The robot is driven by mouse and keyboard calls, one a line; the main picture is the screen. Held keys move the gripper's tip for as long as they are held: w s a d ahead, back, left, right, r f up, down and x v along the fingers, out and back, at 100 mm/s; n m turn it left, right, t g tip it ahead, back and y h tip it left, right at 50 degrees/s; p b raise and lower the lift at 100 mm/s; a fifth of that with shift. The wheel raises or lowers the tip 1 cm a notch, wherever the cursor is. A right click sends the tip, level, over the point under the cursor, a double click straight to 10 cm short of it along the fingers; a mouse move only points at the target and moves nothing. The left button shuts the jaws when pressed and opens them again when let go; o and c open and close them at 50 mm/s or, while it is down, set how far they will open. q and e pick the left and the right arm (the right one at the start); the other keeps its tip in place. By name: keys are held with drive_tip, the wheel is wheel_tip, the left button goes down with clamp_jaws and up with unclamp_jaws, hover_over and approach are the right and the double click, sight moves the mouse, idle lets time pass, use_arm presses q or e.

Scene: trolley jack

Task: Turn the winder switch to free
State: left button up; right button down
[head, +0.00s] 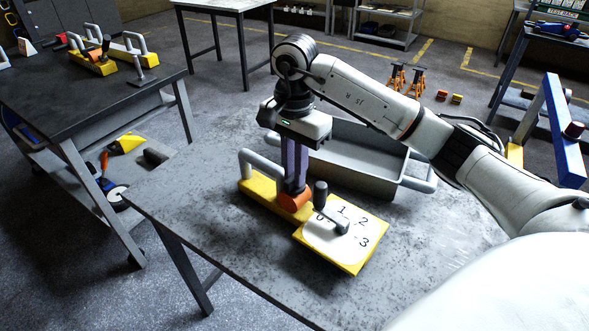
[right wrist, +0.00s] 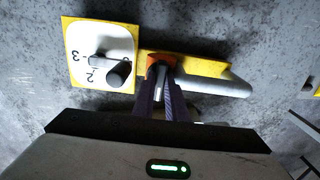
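A yellow hoist unit (head: 264,201) with a grey bar handle (head: 262,162) lies on the grey workbench. An orange round part (head: 295,200), which looks like the winder switch, sits on it beside the numbered dial; it also shows in the right wrist view (right wrist: 160,60). My right gripper (head: 295,187) points down over it, purple fingers close together. In the right wrist view, the fingertips (right wrist: 161,75) meet at the orange part, with a narrow grey piece between them that looks like its lever. Any free marking is hidden. My left gripper is not in view.
A white dial (head: 322,244) numbered up to 3, with a dark-knobbed lever (head: 321,195), stands on a yellow plate right beside the gripper. A grey open tray (head: 350,165) is behind. The bench front left is clear. Another dark table (head: 75,85) stands at left.

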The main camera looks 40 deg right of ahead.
drive_tip(key=shift+m, duration=0.3)
drive_tip(key=m, duration=0.9)
drive_tip(key=shift+m, duration=0.4)
drive_tip(key=m, duration=0.4)
drive_tip(key=shift+m, duration=1.7)
drive_tip(key=c, duration=2)
unclamp_jaws()
drive_tip(key=shift+c, duration=0.2)
